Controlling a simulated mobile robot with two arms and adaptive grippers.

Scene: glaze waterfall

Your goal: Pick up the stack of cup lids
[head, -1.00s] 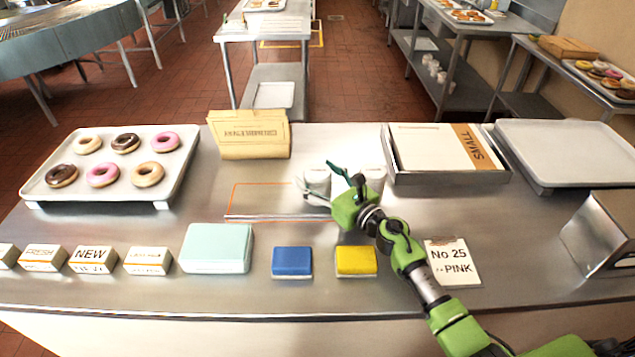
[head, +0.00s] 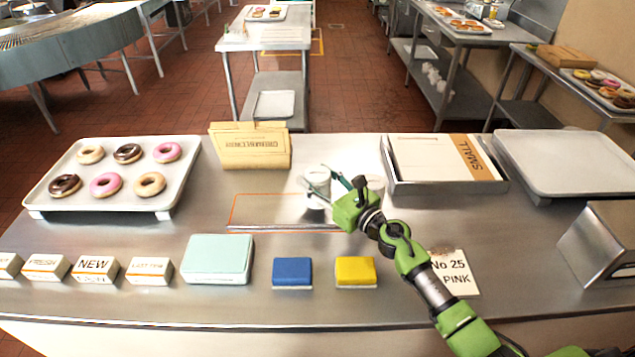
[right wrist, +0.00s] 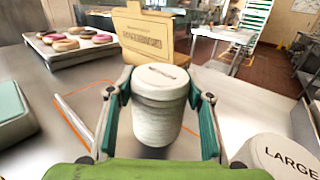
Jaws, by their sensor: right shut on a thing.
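A white ribbed stack of cup lids (head: 317,178) stands upright near the middle of the counter. In the right wrist view the stack (right wrist: 160,115) fills the space between the two teal fingers, with its flat printed top uppermost. My right gripper (right wrist: 160,92) is shut on its sides. In the head view the right gripper (head: 322,188) reaches the stack from the right and hides part of it. I cannot tell whether the stack's base touches the counter. My left gripper is not in view.
A second white stack marked LARGE (right wrist: 283,160) stands close on the right. A tan folder (head: 250,148) stands behind, a donut tray (head: 40,195) at left and a box marked SMALL (head: 440,183) at right. Blue (head: 292,272) and yellow (head: 355,270) blocks lie in front.

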